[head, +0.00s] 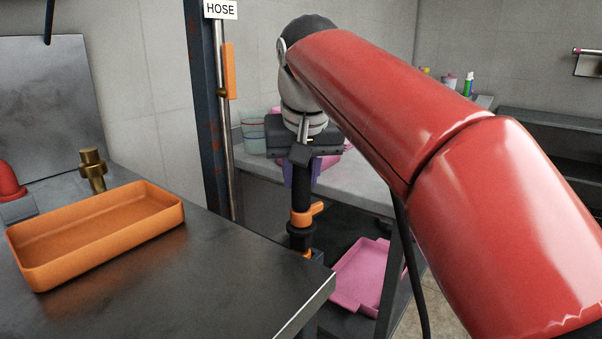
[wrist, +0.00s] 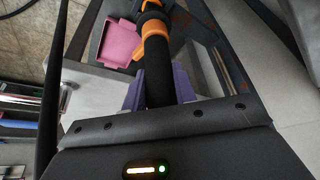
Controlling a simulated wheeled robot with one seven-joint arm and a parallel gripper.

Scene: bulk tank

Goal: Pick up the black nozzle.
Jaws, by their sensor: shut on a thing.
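The black nozzle (head: 301,193) is a dark tube with orange fittings, including an orange lever. In the head view it stands upright beyond the near counter's corner. My gripper (head: 300,172) is shut on its upper part. In the wrist view, the purple fingers (wrist: 158,92) sit on either side of the black nozzle (wrist: 157,68), whose orange parts point away from the camera. The counter edge hides its lower end in the head view, so I cannot tell whether it is free below.
An orange tray (head: 60,276) and a brass fitting (head: 93,172) stand on the dark counter (head: 215,290). A pink tray (head: 352,282) lies lower, right of the nozzle. A post with a HOSE sign (head: 220,9) stands left of my gripper. A bench (head: 365,180) with tubs is behind.

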